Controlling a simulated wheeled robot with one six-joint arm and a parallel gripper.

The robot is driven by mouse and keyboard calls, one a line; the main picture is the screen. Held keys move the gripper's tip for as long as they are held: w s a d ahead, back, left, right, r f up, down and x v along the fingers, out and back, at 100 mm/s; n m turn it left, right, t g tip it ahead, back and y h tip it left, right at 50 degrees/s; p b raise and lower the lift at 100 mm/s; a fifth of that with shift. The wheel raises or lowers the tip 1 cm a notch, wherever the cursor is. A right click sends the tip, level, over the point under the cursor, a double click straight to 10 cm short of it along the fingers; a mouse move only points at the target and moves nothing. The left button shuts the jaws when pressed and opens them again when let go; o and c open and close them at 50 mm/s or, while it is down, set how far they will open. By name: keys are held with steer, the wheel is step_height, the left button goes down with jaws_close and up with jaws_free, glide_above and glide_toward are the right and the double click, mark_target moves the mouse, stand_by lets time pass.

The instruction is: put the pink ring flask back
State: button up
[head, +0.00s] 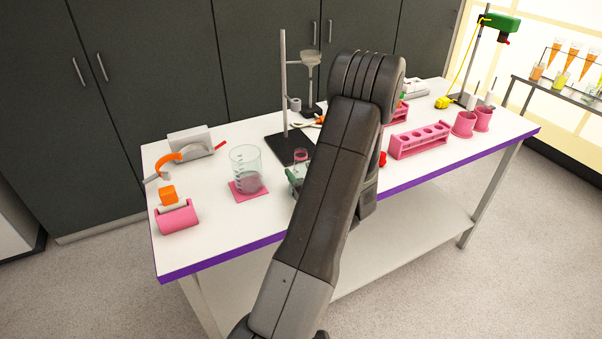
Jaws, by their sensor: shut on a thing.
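A clear glass flask with a pink ring (300,156) shows just left of my arm, in front of the dark stand base. Its lower part is partly hidden by my arm. My gripper (293,178) is mostly hidden behind my arm; only a small dark, greenish part seems to show at the flask's lower left. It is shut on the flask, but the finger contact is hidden. I cannot tell whether the flask touches the table.
A beaker (246,168) stands on a pink mat (250,190) left of the flask. A retort stand (284,90) rises behind. A pink rack (418,143) and pink cups (465,122) stand to the right. The white table (220,231) has bare room at its front left.

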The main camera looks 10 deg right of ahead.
steer(key=shift+f, duration=0.3)
steer(key=o, duration=1.2)
steer(key=shift+r, duration=0.25)
steer(key=b+v, duration=0.3)
steer(key=v, duration=0.9)
steer(key=shift+f, duration=0.1)
